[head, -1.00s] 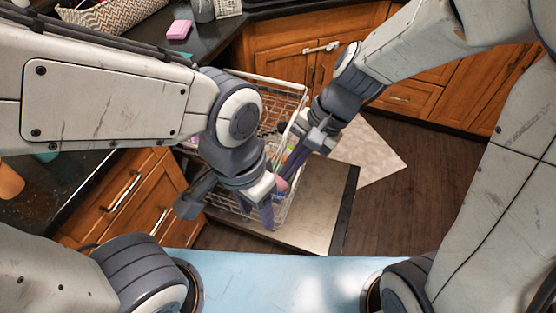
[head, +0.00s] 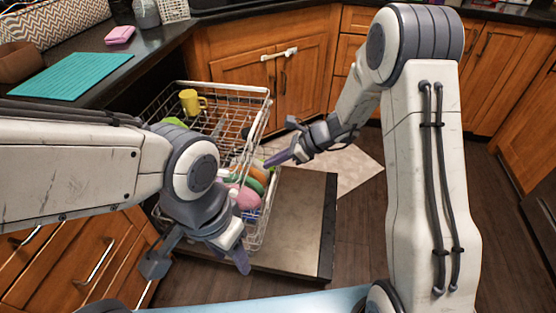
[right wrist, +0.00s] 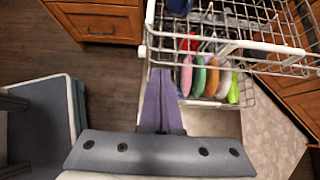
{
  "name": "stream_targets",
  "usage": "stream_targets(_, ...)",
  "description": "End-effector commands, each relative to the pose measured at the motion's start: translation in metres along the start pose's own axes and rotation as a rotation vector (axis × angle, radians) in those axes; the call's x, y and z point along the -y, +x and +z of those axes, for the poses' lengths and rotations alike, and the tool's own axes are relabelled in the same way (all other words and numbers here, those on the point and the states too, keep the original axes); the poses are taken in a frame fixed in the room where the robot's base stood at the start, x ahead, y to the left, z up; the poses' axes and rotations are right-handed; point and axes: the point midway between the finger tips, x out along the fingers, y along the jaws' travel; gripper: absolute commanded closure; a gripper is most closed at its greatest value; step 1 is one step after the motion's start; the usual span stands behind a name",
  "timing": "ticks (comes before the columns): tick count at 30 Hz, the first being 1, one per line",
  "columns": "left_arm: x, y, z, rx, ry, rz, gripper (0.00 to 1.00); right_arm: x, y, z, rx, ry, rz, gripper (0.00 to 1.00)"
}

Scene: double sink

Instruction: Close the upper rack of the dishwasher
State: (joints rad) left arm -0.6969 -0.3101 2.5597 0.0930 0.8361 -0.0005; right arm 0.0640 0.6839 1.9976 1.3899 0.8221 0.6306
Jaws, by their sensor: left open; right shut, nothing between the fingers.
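The upper rack (head: 236,87) of the dishwasher is a white wire basket, pulled out from under the counter, with a yellow cup (head: 192,101) in it. Its rail also shows in the right wrist view (right wrist: 268,47). My right gripper (head: 270,161) is shut and empty, just right of the rack's front side; in the right wrist view its purple fingers (right wrist: 162,78) point towards the rack's corner. Contact cannot be told. My left gripper (head: 203,262) is open and empty, lower and nearer than the rack. My left arm hides part of the rack's near side.
The lower rack (head: 252,236) holds several coloured dishes, and the dishwasher door (head: 298,214) lies open below. A teal mat (head: 72,75) and a pink sponge (head: 120,35) lie on the counter. Wooden cabinets (head: 228,47) stand behind. Dark floor is clear at right.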

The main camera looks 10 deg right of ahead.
Motion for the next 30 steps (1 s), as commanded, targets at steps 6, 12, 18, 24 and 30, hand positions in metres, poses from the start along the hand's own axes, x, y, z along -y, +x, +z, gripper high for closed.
stream_targets(6,0.001,0.012,0.001,0.000,0.000,0.000,0.50,-0.001,0.050,-0.002,-0.002,-0.003,0.004,1.00)
stream_targets(12,0.001,0.011,0.001,0.000,0.000,0.000,0.50,-0.001,0.068,0.020,-0.001,-0.006,0.001,1.00)
stream_targets(18,0.001,0.011,0.001,0.000,0.000,0.000,0.50,0.000,0.075,0.027,-0.001,-0.003,0.000,1.00)
stream_targets(24,0.001,0.011,0.001,0.000,0.000,0.000,0.50,0.000,0.075,0.027,-0.001,-0.003,0.000,1.00)
stream_targets(30,0.001,0.011,0.001,0.000,0.000,0.000,0.50,0.001,0.075,0.027,-0.001,-0.001,-0.002,1.00)
